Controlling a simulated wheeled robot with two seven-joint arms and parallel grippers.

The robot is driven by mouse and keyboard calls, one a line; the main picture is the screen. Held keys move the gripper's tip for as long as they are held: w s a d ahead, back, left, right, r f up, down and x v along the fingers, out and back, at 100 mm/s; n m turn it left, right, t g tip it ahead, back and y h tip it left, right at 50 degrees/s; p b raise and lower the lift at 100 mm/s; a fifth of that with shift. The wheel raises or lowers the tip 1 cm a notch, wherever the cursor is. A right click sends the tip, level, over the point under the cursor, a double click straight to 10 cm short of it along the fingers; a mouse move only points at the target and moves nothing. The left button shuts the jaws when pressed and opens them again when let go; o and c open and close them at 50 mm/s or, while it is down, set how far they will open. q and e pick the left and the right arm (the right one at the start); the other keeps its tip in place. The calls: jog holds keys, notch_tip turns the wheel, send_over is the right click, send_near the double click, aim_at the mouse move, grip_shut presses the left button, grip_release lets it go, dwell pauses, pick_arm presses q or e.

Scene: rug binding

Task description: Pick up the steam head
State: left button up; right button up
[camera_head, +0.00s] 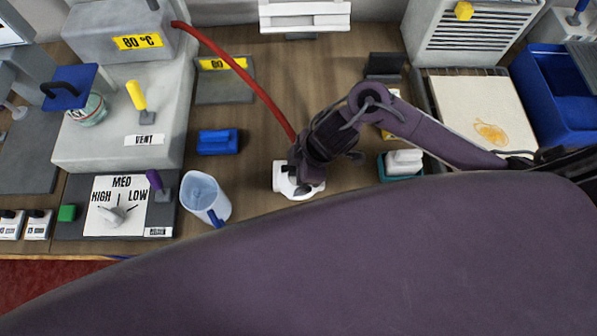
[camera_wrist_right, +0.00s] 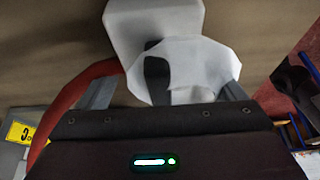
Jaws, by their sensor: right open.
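The white steam head (camera_head: 284,183) lies on the wooden bench near the middle of the head view. A red hose (camera_head: 232,66) runs from the grey 80 °C box (camera_head: 95,32) to it. My right gripper (camera_head: 303,168) is directly over the steam head and hides much of it. In the right wrist view my right gripper (camera_wrist_right: 166,92) is open, one finger on each side of the steam head's faceted white part (camera_wrist_right: 205,62) with a dark piece beside it. The red hose (camera_wrist_right: 72,92) passes by the left finger. I cannot tell whether the fingers touch the head. My left gripper is out of view.
A translucent jug (camera_head: 204,195) stands left of the steam head, and a blue block (camera_head: 217,142) lies behind the jug. A dial panel (camera_head: 118,204) is at the left. A white-topped block (camera_head: 404,161) and a blue bin (camera_head: 565,95) are at the right. Bare bench lies behind the gripper.

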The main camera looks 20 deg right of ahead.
jog(key=c, duration=1.2)
jog(key=shift+c, duration=1.2)
